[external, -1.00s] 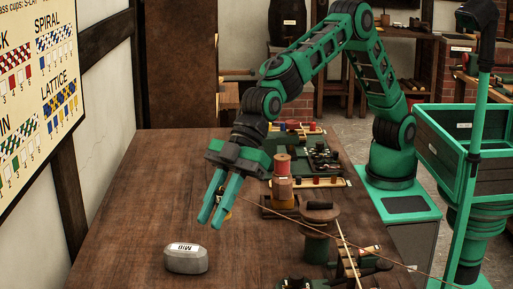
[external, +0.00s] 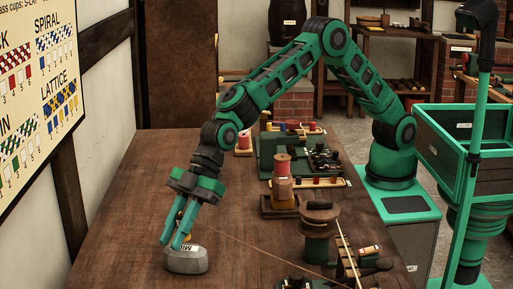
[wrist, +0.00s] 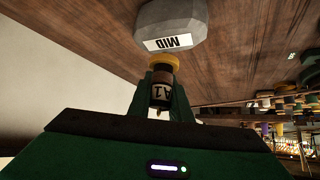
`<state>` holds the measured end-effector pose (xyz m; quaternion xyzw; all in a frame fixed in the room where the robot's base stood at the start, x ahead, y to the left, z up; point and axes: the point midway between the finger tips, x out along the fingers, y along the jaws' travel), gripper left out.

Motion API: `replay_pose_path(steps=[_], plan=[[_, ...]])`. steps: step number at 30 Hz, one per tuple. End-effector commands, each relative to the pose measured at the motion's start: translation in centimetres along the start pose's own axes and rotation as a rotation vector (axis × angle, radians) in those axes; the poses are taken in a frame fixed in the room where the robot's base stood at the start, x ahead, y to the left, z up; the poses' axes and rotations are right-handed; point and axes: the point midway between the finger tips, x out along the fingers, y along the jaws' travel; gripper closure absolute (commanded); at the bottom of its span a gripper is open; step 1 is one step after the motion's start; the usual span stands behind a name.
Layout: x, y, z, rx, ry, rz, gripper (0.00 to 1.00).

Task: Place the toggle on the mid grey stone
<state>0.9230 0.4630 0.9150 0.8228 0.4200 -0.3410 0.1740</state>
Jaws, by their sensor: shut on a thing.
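The mid grey stone (external: 186,262) is a faceted block with a white "MID" label, standing on the wooden table. It also shows at the top of the wrist view (wrist: 205,22). My gripper (external: 174,240) points down at the stone's upper left side in the external view. In the wrist view its green fingers are shut on the toggle (wrist: 161,92), a dark cylinder with a pale label and a yellow-tan end. That end faces the stone and appears close to its labelled side. I cannot tell whether they touch. The fingers hide most of the toggle in the external view.
The wooden table (external: 130,225) is clear left of and behind the stone. A thin cord (external: 265,250) runs across the table towards the lower right.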

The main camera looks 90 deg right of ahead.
Motion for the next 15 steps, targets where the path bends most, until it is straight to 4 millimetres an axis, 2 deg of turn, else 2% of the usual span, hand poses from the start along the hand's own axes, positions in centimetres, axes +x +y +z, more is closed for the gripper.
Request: replay_pose_path(steps=[3, 14, 15], plan=[[1.03, -0.04, 1.07, 0.0, -0.002, -0.001, 1.0], [1.28, -0.04, 1.31, 0.0, -0.001, 0.0, 1.0], [1.28, -0.04, 1.3, 0.0, -0.001, 0.0, 0.75]])
